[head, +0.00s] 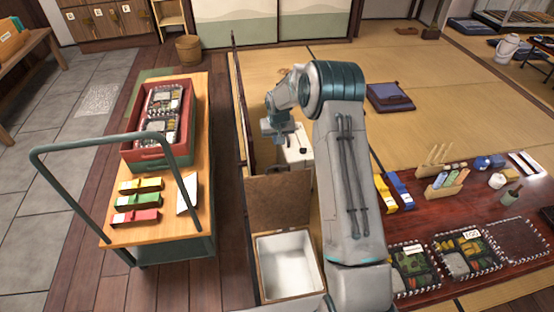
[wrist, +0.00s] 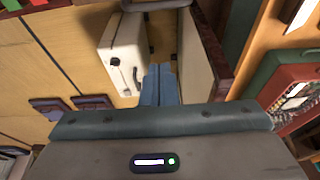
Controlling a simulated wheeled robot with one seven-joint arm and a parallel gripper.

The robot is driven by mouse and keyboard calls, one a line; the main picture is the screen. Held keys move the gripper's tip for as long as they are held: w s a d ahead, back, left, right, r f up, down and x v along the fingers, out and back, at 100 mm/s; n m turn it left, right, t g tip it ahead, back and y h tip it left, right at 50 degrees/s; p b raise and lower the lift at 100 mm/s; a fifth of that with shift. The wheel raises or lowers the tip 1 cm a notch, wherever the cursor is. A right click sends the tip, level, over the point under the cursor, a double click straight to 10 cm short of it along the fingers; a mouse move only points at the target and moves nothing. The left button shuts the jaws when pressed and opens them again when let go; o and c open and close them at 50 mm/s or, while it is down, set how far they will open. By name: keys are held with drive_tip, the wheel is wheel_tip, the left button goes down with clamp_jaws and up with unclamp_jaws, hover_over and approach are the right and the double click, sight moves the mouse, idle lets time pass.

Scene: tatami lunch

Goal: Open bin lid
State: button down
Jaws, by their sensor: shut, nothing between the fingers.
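A bin with a white inside (head: 289,268) stands low in the middle of the head view, left of my arm. Its mouth is uncovered and it looks empty. A brown panel (head: 280,203), which looks like its lid, stands raised at the bin's far edge. My gripper (head: 276,138) is beyond that panel, apart from it, pointing down. In the wrist view my shut blue-grey fingers (wrist: 160,86) hold nothing. My arm hides part of the bin's right side.
A tall thin partition (head: 242,105) stands close left of my gripper. A white box (head: 297,145) with a dark handle is close right. A wooden cart (head: 195,90) with a red crate (head: 134,152) stands left. A low table (head: 420,215) with lunch boxes is right.

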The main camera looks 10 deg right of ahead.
wheel_tip(320, 180, down, 10)
drive_tip(key=s, duration=0.1)
drive_tip(key=shift+s+r+b, duration=0.15)
drive_tip(key=shift+r+b, duration=0.1)
drive_tip(key=shift+b, duration=0.05)
idle(0.4)
